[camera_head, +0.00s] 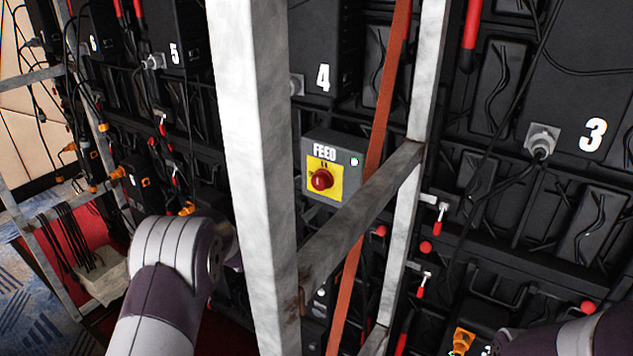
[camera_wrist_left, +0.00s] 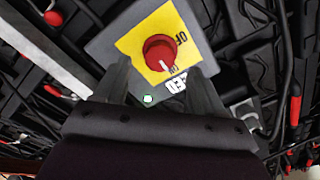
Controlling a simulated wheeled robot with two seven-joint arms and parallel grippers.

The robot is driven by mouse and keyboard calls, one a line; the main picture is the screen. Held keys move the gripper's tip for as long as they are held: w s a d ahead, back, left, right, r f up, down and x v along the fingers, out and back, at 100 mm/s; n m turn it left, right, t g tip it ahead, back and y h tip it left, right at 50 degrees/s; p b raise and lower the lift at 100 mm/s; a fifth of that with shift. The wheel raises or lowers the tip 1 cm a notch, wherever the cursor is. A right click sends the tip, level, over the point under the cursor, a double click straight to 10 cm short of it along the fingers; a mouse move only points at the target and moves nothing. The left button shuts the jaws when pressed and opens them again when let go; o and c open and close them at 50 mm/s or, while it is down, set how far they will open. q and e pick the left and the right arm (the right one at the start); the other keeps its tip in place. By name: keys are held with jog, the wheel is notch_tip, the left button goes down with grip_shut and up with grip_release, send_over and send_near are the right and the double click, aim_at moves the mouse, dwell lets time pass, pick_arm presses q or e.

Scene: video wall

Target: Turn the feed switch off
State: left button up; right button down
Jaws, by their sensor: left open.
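The feed switch is a red round knob (camera_head: 321,180) on a yellow plate, on a grey box (camera_head: 348,145) labelled FEED with a small lit lamp. In the left wrist view the red knob (camera_wrist_left: 160,52) appears upside down, its white mark pointing towards the ON lettering. My left gripper (camera_wrist_left: 160,68) is open, its fingers on either side of the knob in the picture; I cannot tell whether they touch it. In the head view my left arm passes behind the pale metal post, and its gripper is hidden. My right gripper is out of view.
A thick pale metal post (camera_head: 250,150) stands left of the switch box, and a diagonal brace (camera_head: 355,218) crosses below it. An orange strap (camera_head: 385,105) hangs to its right. Black numbered panels and loose cables fill the back. Part of my right arm shows at lower right.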

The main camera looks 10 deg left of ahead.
aim_at(316, 185)
pick_arm(q)
jog(key=x, duration=0.4)
jog(key=shift+w+p, duration=0.2)
jog(key=shift+p, duration=0.2)
jog(key=shift+w+d, duration=0.25)
jog(key=shift+w, duration=0.2)
jog(key=c, duration=1.1)
jog(key=shift+o, duration=0.2)
